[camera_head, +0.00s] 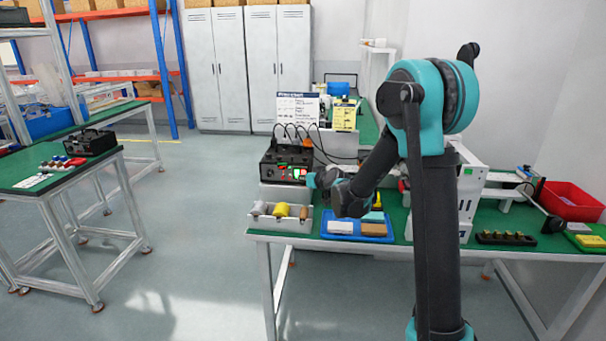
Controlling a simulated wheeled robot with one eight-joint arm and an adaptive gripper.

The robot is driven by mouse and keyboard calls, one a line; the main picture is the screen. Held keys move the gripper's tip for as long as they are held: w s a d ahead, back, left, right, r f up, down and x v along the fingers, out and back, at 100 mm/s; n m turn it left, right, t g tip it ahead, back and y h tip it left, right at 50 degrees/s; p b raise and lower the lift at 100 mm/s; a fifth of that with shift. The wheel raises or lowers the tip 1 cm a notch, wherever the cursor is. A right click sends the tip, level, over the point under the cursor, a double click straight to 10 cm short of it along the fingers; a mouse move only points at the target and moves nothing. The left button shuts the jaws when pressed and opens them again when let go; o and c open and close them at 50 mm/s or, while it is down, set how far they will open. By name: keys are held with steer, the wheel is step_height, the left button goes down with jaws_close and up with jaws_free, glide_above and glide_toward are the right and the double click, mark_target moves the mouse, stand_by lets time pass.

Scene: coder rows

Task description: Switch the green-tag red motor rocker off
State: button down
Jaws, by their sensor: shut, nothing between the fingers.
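A black control box (270,168) stands on a grey block at the left end of the right-hand green bench. Its front carries small red and green parts (299,172). They are too small for me to tell which rocker has the green tag or which way it is tipped. My gripper (311,180), at the end of my teal and dark arm, is close to the right side of the box's front. It is shut with nothing in it. The fingertips are not clear at this size, so I cannot tell whether they touch the box.
An open grey bin (282,223) with yellow and brown rolls sits below the box. A blue tray (357,238) lies to its right, and dark cables rise behind. A red bin (571,201) is at the far right. Another green bench (35,165) stands left, with clear floor between.

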steer(key=shift+w, duration=0.15)
stand_by(0.3)
steer(key=shift+w+r, duration=0.1)
steer(key=shift+w, duration=0.2)
steer(key=shift+w, duration=0.3)
stand_by(0.5)
steer(key=shift+s, duration=0.2)
steer(key=shift+s, duration=0.55)
steer(key=shift+s+f, duration=0.25)
steer(key=shift+s, duration=1)
steer(key=shift+s+f, duration=0.2)
steer(key=shift+s, duration=1.05)
